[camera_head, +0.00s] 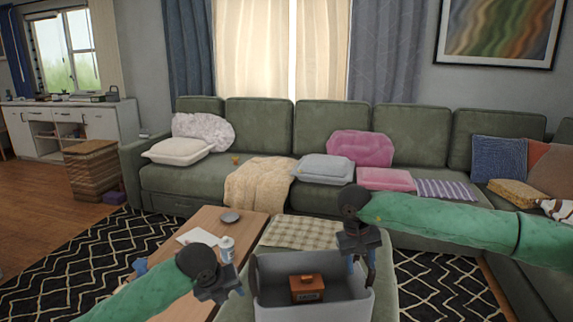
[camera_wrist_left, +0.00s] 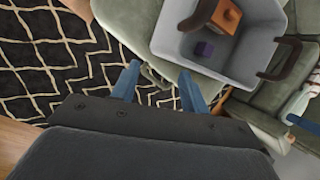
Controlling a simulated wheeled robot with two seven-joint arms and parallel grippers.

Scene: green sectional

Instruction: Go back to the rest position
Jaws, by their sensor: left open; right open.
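My left gripper (camera_head: 232,291) is open and empty at the left side of a grey bin (camera_head: 312,309) in the head view. In the left wrist view its two blue fingers (camera_wrist_left: 160,90) are apart with nothing between them, over the patterned rug. My right gripper (camera_head: 361,264) is open at the bin's right rim, near a dark handle; I cannot tell whether it touches it. Inside the bin is an orange-brown box (camera_head: 307,289) with a label, also in the left wrist view (camera_wrist_left: 226,15).
A wooden table (camera_head: 252,222) on the left holds a dark dish (camera_head: 230,217), a white bottle (camera_head: 227,248) and paper. The green sectional (camera_head: 260,130) with cushions spans the back and right. A black-and-white rug (camera_head: 95,262) covers the floor at left.

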